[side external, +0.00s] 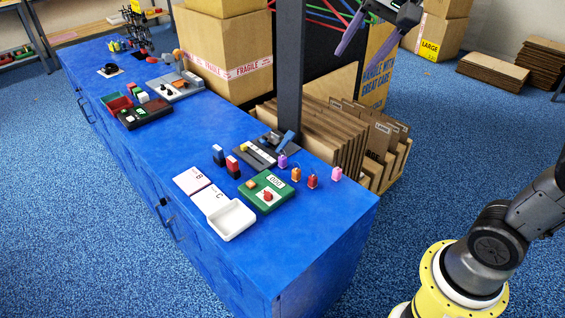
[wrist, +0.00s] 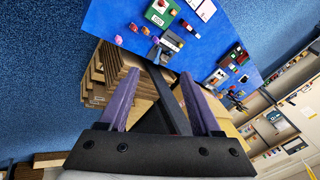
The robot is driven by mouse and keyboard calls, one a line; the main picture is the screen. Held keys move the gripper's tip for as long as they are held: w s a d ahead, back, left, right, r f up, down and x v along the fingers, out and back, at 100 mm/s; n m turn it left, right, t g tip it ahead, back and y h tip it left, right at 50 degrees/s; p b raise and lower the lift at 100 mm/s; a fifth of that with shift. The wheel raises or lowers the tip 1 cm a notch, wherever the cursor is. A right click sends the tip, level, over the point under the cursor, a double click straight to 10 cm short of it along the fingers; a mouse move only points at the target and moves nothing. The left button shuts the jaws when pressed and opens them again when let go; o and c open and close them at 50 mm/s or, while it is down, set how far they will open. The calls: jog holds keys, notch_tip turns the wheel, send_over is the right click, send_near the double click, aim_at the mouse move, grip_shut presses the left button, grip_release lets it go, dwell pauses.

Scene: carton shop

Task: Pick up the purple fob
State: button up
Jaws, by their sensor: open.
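The purple fob (side external: 283,161) stands on the blue bench top near its far edge, beside the dark lever device, in the side external view. It is the leftmost of a small group with an orange fob (side external: 296,174), a red fob (side external: 312,181) and a pink fob (side external: 337,174). In the wrist view the purple fob (wrist: 145,31) is small, near the top, beyond my fingers. My gripper (side external: 352,61) is open and empty, high above and behind the bench, well apart from the fobs. Its two purple fingers also show in the wrist view (wrist: 160,73).
A dark upright post (side external: 289,70) rises behind the bench near the fobs. A green box with a red knob (side external: 265,191) and a white tray (side external: 232,220) sit nearby. Cardboard sheets (side external: 325,140) stand in a rack behind. The bench's near right end is clear.

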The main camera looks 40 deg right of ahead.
jog(key=w+d+f+m+g, duration=0.1)
jog(key=w+f+m, duration=0.1)
jog(key=w, duration=0.5)
jog(key=w+d+f+m, duration=0.1)
jog(key=w+f+m, duration=0.1)
jog(key=w, duration=0.5)
jog(key=m+g, duration=0.3)
jog(key=g, duration=0.1)
send_over(283, 157)
notch_tip(283, 157, down, 35)
jog(key=shift+w+f, duration=0.15)
jog(key=shift+f, duration=3)
grip_shut()
